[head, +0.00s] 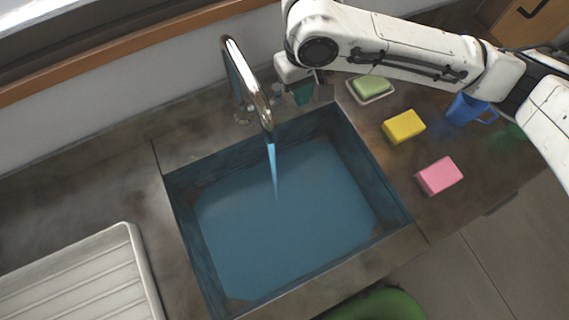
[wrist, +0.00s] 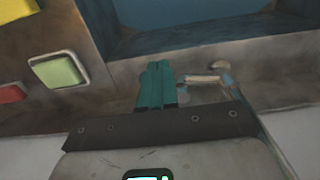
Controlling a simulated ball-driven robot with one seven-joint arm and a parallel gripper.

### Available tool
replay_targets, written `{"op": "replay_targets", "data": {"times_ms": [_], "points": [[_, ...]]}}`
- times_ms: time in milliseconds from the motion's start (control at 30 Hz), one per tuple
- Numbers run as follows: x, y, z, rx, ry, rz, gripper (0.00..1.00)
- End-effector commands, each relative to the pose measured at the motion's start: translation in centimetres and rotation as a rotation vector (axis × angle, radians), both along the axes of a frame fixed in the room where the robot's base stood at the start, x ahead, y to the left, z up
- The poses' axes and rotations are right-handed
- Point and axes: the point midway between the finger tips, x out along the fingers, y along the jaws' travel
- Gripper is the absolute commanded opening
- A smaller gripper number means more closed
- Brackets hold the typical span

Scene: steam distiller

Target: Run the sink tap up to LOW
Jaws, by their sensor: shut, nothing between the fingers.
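The chrome sink tap (head: 247,80) arches over the basin in the head view, and a blue stream runs from its spout. Small tap fittings (head: 243,116) stand at its base. The sink (head: 410,222) holds blue water. My gripper (head: 303,95) is shut and empty, low over the counter behind the sink, right of the tap. In the wrist view its teal fingers (wrist: 156,84) are together, just beside a pale lever-like part (wrist: 204,80) of the tap fittings. I cannot tell whether they touch it.
Right of the sink are green soap in a dish (head: 371,87), a yellow sponge (head: 404,126), a pink sponge (head: 439,176) and a blue mug (head: 466,110). A white ridged drainer (head: 80,280) lies left. A green round object (head: 375,305) is at the front. Haze hangs over the counter.

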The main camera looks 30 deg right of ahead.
Motion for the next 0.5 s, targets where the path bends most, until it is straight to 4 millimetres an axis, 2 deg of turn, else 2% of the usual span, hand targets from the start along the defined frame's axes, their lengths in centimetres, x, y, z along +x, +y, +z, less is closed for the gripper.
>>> {"op": "replay_targets", "data": {"times_ms": [233,500], "points": [[0.0,0.0,-0.2,0.000,0.000,0.000,0.00],[0.0,0.0,-1.4,0.001,0.000,-0.001,0.00]]}}
